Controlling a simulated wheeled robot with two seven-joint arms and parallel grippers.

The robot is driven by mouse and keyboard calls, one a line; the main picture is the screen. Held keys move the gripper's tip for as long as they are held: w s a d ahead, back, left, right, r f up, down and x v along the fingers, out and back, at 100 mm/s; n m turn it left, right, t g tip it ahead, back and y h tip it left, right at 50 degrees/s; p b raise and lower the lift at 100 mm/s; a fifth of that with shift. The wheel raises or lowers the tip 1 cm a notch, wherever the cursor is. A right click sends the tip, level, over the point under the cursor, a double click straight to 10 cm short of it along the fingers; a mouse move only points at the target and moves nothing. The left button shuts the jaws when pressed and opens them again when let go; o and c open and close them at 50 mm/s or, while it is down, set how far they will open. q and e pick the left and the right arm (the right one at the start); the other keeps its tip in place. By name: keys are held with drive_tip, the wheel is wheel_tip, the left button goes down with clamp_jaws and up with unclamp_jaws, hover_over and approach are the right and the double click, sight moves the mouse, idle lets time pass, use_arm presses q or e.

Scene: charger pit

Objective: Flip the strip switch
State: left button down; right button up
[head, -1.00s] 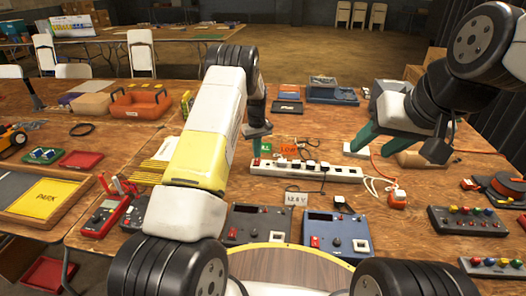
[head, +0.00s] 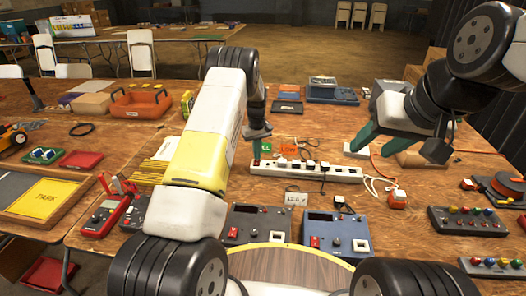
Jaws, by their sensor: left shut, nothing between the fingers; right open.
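The white power strip (head: 330,172) lies across the middle of the table with several plugs in it. Its left end, where a small red switch (head: 256,162) shows, is right under my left gripper (head: 256,150). My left gripper is shut and empty, pointing down with its tip at or just above the switch; I cannot tell whether it touches. The switch is partly hidden by the fingertip. My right gripper (head: 402,148) is open and empty, to the right of the strip and above the table, with its green fingers spread apart.
A red multimeter (head: 101,216) lies at left. White and orange cords (head: 376,186) run at the strip's right end. An orange tool tray (head: 141,102) stands further back.

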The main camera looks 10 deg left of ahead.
use_arm(q)
drive_tip(key=shift+f, duration=0.65)
drive_tip(key=shift+r, duration=3.55)
drive_tip(key=s+r+m+t+h, duration=0.1)
drive_tip(key=s+r+t, duration=0.1)
drive_tip(key=s+r, duration=0.8)
drive_tip(key=s+r+m+t+h, duration=0.15)
drive_tip(key=s+r, duration=0.35)
drive_tip(key=r, duration=1)
drive_tip(key=s+r+m+t, duration=0.1)
drive_tip(key=s+m, duration=0.1)
drive_tip(key=s, duration=1.1)
drive_tip(key=s+r+m+t, duration=0.1)
drive_tip(key=s+r+m, duration=0.1)
drive_tip(key=s, duration=1)
drive_tip(key=shift+s+d+r+t, duration=0.25)
drive_tip(key=shift+s+d+t, duration=0.1)
